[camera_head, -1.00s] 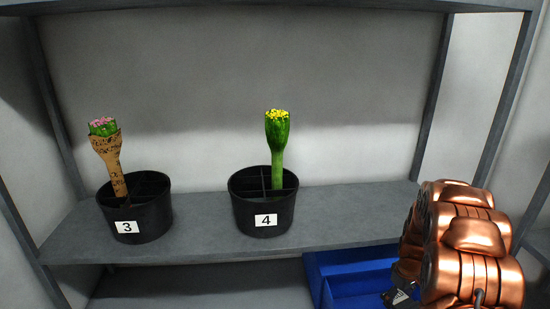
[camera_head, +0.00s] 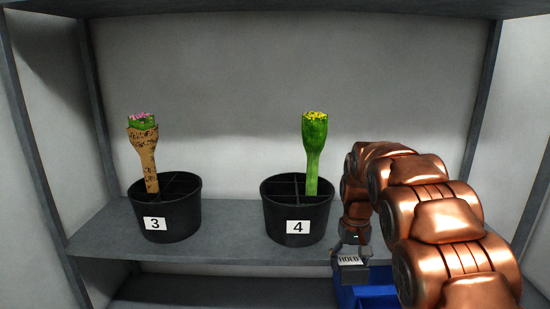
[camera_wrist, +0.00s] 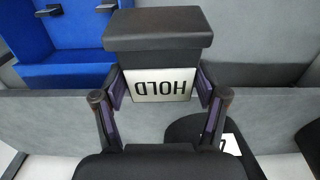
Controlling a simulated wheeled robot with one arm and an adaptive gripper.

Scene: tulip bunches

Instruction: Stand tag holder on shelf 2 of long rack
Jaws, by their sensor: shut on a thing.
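My gripper (camera_head: 352,250) is shut on a tag holder (camera_head: 351,261), a dark block with a white plate reading HOLD. In the wrist view the tag holder (camera_wrist: 158,30) sits between the two fingers of my gripper (camera_wrist: 160,92), with its lettering upside down. In the head view it is in front of the front edge of the grey rack shelf (camera_head: 235,215), right of pot 4. Whether this shelf is shelf 2 cannot be told.
Black pot 3 (camera_head: 166,222) holds a wrapped pink bunch (camera_head: 143,150). Black pot 4 (camera_head: 297,227) holds a yellow bunch (camera_head: 314,150). Shelf space between the pots is clear.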

